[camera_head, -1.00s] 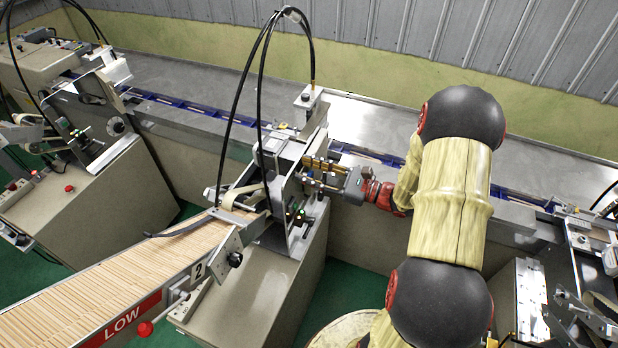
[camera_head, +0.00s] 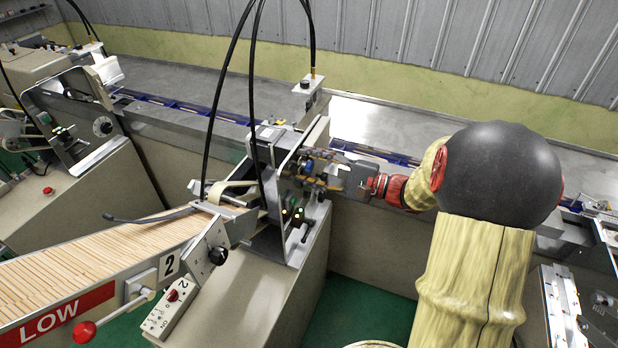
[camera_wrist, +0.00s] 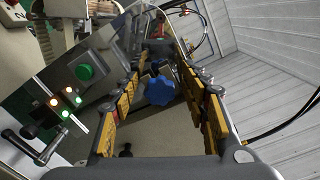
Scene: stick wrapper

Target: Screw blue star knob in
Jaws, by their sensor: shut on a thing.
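The blue star knob (camera_wrist: 159,90) shows in the wrist view between the two yellow-padded fingers of my gripper (camera_wrist: 160,75). The gripper is shut on the knob; the exact contact at the finger pads is hard to make out. In the head view my gripper (camera_head: 318,172) reaches from the right into the side of the stick feeder machine (camera_head: 262,285).
A control panel with a green button (camera_wrist: 85,72) and lit lamps is left of the fingers. A stick-filled chute (camera_head: 90,255) marked LOW slopes to the lower left. Black hoses (camera_head: 222,110) arch above the machine. A long metal conveyor table (camera_head: 390,125) runs behind.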

